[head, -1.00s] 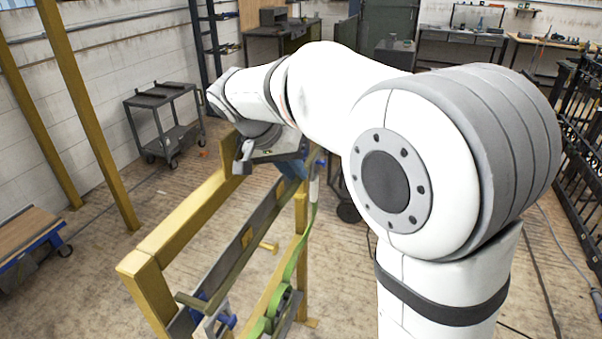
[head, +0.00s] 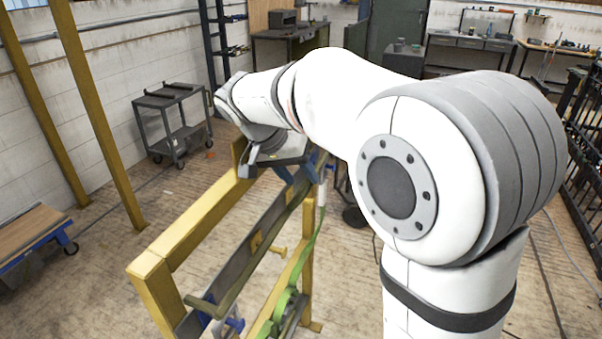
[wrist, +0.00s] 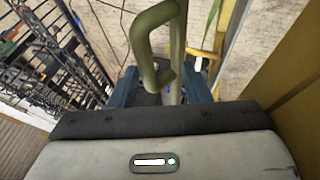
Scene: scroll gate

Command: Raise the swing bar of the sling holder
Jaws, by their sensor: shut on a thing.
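The sling holder's yellow frame (head: 205,222) stands in front of me at lower left in the head view. The olive swing bar (head: 248,257) runs slantwise along a dark grey rail (head: 268,222) beside it. In the wrist view, the bar (wrist: 178,45) shows with its bent olive handle (wrist: 146,45) beside it. My gripper (head: 305,180) is at the bar's far end, partly hidden by my arm. In the wrist view, the blue fingers of my gripper (wrist: 162,90) stand on both sides of the bar, shut on it. The exact contact is hidden.
A green strap (head: 309,240) hangs on the right of the frame, with a green roll (head: 285,300) below. A grey cart (head: 174,120) and yellow posts (head: 100,125) stand at left. Black railings (head: 585,150) stand at far right. Open floor lies between.

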